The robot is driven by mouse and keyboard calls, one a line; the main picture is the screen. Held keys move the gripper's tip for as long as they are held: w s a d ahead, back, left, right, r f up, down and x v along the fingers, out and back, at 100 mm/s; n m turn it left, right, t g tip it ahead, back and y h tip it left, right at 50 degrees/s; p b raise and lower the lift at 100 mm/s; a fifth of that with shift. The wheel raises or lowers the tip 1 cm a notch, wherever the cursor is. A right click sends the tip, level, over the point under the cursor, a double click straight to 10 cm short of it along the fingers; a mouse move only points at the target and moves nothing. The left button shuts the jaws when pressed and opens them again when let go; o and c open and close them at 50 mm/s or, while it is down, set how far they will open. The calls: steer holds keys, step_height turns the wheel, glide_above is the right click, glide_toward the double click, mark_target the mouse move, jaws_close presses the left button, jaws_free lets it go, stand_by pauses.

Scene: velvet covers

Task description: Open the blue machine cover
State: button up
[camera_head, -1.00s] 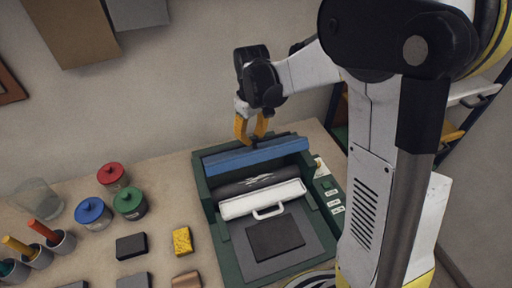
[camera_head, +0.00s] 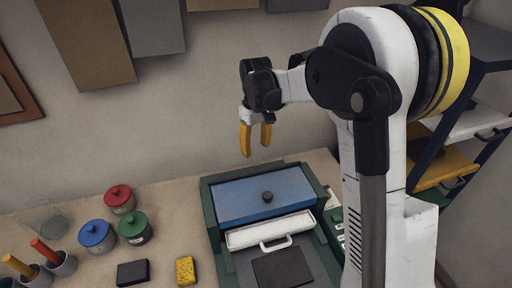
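The blue machine cover (camera_head: 262,197) lies down over the dark green machine (camera_head: 213,213), with its black knob (camera_head: 267,197) facing up. The roller area under it is hidden. It looks shut, though a small gap cannot be ruled out. My gripper (camera_head: 256,148) has yellow fingers that point down and stand apart with nothing between them. It hangs in the air above the cover's back edge, not touching the cover or knob.
A white bar with a handle (camera_head: 275,243) and a dark pad (camera_head: 283,268) lie in front of the cover. Red (camera_head: 120,199), blue (camera_head: 96,236) and green (camera_head: 134,228) lidded jars, a yellow sponge (camera_head: 186,271) and a black block (camera_head: 132,273) stand to the left.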

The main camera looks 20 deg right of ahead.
step_height(320, 180, up, 12)
stand_by(0.6)
steer(key=shift+a, duration=0.1)
